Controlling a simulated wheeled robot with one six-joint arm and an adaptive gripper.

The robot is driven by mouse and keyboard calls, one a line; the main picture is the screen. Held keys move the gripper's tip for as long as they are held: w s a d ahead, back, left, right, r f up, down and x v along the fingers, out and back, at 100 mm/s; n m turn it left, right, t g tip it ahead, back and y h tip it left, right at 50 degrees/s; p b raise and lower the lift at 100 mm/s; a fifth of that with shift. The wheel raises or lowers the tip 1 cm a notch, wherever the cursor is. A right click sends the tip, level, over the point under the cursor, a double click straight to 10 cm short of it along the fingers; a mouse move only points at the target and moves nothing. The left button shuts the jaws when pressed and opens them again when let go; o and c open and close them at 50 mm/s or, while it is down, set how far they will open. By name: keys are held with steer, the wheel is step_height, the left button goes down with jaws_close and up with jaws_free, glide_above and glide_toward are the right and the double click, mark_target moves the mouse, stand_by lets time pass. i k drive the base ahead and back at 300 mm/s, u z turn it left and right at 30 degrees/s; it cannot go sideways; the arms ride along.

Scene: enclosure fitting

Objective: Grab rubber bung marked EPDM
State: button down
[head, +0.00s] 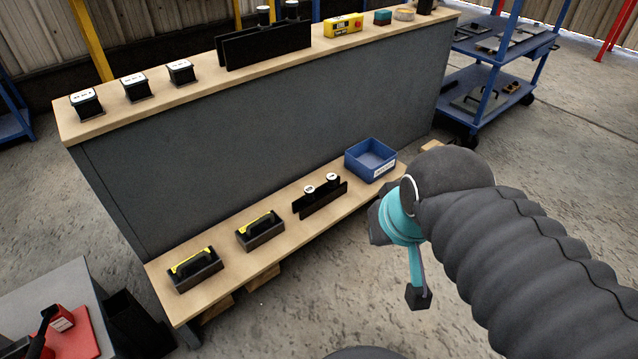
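No marking can be read at this size, so I cannot tell which piece is the EPDM bung. On the lower shelf, two dark round pieces with white tops, a left one (309,190) and a right one (332,178), sit in a black holder (320,201). Two similar taller pieces, a left one (263,15) and a right one (291,9), stand at a larger black holder (265,46) on the upper shelf. My gripper (377,222) is at the end of my dark-sleeved arm, in front of the lower shelf's right end.
Several black blocks with white tops (135,86) stand upper left. A yellow box (343,26) is upper right. A blue bin (370,160) and black trays with yellow-edged pieces (260,230) are on the lower shelf. A blue cart (490,70) stands at right.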

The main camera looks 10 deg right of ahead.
mark_target(331, 185)
steer(key=z, duration=2.6)
steer(key=k, duration=1.4)
steer(key=u, duration=1.7)
steer(key=i, duration=1)
